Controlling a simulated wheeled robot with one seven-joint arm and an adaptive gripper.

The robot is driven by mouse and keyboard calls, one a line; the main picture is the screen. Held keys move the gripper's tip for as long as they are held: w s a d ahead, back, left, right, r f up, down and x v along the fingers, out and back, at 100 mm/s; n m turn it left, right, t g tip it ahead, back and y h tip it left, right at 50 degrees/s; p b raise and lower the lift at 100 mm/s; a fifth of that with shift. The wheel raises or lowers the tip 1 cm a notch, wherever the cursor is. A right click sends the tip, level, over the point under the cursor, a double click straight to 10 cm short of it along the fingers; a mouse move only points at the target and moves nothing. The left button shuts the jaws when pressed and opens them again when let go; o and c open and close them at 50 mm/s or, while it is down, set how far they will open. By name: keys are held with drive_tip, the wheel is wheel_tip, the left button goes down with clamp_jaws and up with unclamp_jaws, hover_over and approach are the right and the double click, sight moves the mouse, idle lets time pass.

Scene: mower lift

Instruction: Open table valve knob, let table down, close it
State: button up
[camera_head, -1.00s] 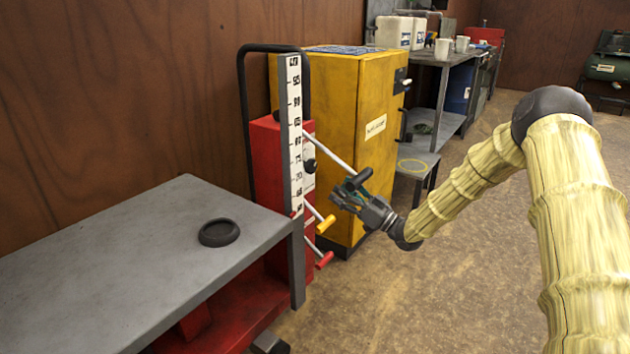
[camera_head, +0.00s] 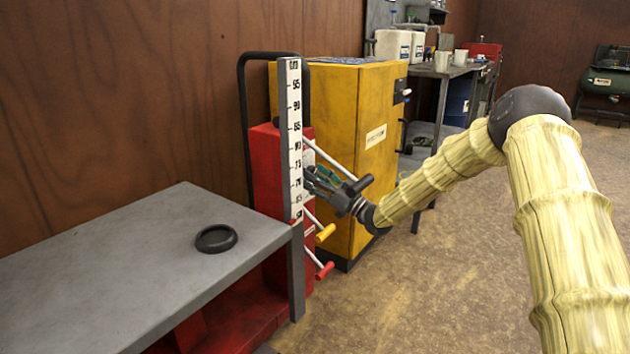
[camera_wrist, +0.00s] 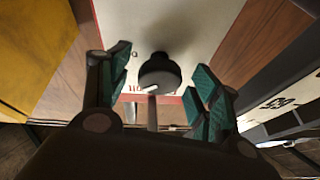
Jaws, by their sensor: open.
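The dark round valve knob (camera_wrist: 160,75) shows in the wrist view on the pale face of the red lift column. My gripper (camera_wrist: 160,88) is open, with one teal-padded finger on each side of the knob and space between pads and knob. In the head view my gripper (camera_head: 318,180) is beside the red column (camera_head: 265,165), and it hides the knob there. The grey lift table (camera_head: 110,265) is at the lower left, with its edge beside the white numbered scale (camera_head: 294,130).
A black-gripped lever (camera_head: 358,185) crosses close to my gripper. A yellow handle (camera_head: 326,232) and a red handle (camera_head: 325,270) stick out below. A yellow cabinet (camera_head: 345,110) stands behind. A black ring dish (camera_head: 216,238) lies on the table. The floor at right is clear.

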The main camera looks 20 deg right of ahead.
drive_tip(key=shift+c, duration=0.5)
drive_tip(key=c, duration=0.9)
drive_tip(key=shift+c, duration=0.2)
drive_tip(key=shift+r+n, duration=0.1)
drive_tip(key=shift+n, duration=0.2)
drive_tip(key=shift+w+d+n+g+y+p, duration=0.1)
drive_tip(key=shift+n+g+y+p, duration=0.45)
drive_tip(key=shift+n, duration=1)
drive_tip(key=shift+s+d+n+g+y+p, duration=0.1)
drive_tip(key=shift+n+g+y+p, duration=0.1)
drive_tip(key=shift+n+g+p, duration=1.05)
drive_tip(key=shift+w+n+g+y+p, duration=0.1)
drive_tip(key=shift+n+g+y, duration=0.35)
drive_tip(key=shift+n, duration=1.45)
